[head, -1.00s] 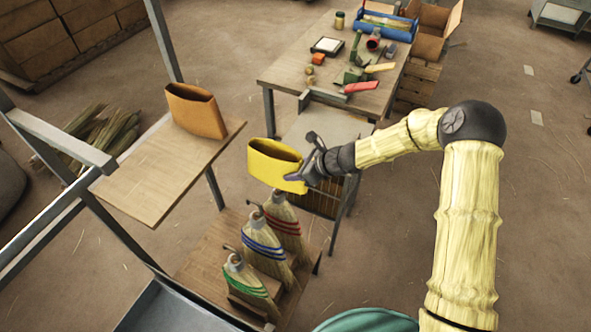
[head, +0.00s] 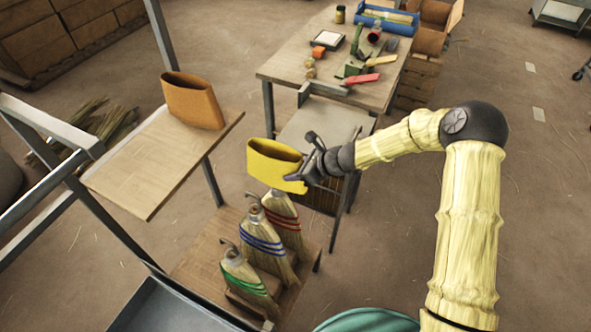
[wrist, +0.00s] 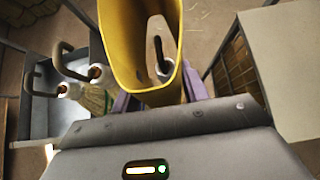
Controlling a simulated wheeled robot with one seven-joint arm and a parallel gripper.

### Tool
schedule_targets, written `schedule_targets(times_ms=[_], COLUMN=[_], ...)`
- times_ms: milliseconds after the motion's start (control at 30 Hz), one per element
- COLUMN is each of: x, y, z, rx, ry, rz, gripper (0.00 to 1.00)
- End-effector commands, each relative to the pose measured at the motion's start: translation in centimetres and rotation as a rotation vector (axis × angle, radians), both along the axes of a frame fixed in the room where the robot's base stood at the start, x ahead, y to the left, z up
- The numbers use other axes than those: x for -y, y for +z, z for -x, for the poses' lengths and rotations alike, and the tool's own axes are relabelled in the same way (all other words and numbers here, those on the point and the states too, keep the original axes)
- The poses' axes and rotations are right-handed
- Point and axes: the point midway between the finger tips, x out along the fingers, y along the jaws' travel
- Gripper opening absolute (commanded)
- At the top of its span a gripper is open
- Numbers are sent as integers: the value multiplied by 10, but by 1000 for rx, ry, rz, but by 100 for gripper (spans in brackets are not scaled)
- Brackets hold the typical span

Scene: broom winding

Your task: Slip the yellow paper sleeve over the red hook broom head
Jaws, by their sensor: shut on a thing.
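The yellow paper sleeve (head: 268,168) is held upright in the air by my gripper (head: 303,179), which is shut on its right side wall. The red hook broom head (head: 283,224), with red bands, stands below the sleeve; its top is partly hidden behind the sleeve in the head view. In the wrist view the sleeve (wrist: 122,45) gapes open, and a hook and pale cap (wrist: 162,66) show through its opening. The head view shows the broom's bands and bristles still below the sleeve's lower edge.
The blue-banded broom (head: 262,240) and green-banded broom (head: 247,280) stand close by on the same wooden shelf (head: 205,255). An orange sleeve (head: 193,100) stands on a higher board (head: 150,175) at left. A cluttered worktable (head: 290,70) is behind, and metal posts frame the left.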

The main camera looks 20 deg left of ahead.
Motion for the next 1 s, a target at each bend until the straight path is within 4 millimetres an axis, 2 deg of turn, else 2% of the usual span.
schedule_targets(times_ms=[133,533,1000], x=[0,0,-1], y=[-7,-8,-27], z=[0,0,1], rx=[0,0,0], ry=[0,0,2], rz=[0,0,-1], gripper=[29,29,29])
